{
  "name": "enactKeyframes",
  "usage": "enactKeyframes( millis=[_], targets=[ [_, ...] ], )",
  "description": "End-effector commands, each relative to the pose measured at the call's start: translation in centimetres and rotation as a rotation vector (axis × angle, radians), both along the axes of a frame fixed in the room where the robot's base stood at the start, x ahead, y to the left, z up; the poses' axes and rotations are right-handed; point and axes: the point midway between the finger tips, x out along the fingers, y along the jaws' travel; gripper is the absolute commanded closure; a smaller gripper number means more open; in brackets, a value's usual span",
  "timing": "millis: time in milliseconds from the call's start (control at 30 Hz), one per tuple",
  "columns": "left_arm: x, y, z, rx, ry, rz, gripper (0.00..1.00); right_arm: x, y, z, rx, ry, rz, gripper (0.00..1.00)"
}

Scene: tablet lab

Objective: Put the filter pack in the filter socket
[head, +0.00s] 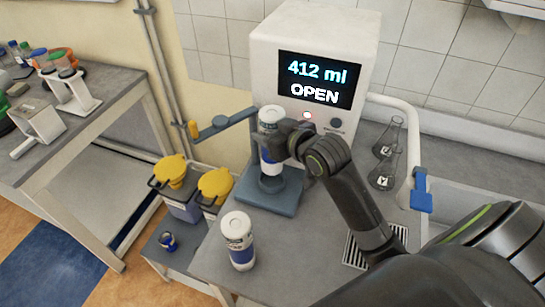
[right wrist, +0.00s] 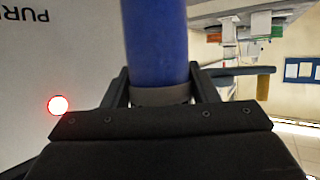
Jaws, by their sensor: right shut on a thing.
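A white and blue cylindrical filter pack (head: 268,122) stands upright in front of the white machine (head: 268,55) in the head view. My right gripper (head: 285,146) is shut on it from the right side. In the right wrist view its blue body (right wrist: 155,45) runs between the two fingers. The grey filter socket (head: 284,205) is directly below the pack, a raised seat on a square base. The pack's lower end is at or just over the seat; I cannot tell whether it touches. My left gripper is not in view.
A swung-out grey lever (head: 222,123) with a yellow handle (head: 193,130) is left of the pack. A second white and blue canister (head: 238,243) stands nearer on the bench. Glass flasks (head: 383,170) and a white pipe (head: 413,135) are at right. The display reads 412 ml, OPEN.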

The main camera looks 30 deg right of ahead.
Motion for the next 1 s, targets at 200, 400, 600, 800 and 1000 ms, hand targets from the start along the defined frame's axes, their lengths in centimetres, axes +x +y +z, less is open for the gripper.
enactKeyframes(
  millis=[200, 400, 600, 800, 1000],
  targets=[
    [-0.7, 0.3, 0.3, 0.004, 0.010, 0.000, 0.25, 0.0, 0.0, -2.6, 0.002, -0.005, 0.000, 0.84],
    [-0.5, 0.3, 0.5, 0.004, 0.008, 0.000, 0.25, 0.0, 0.0, -5.2, 0.003, -0.001, -0.001, 0.84],
    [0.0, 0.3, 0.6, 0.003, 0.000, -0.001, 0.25, 0.0, 0.0, -6.4, 0.000, -0.006, -0.001, 0.84],
    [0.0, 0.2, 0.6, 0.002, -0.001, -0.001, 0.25, 0.0, 0.0, -6.4, 0.000, -0.007, -0.001, 0.84],
    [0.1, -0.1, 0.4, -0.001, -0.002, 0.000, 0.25, 0.0, 0.0, -6.9, 0.000, -0.002, -0.001, 0.39]
  ],
)
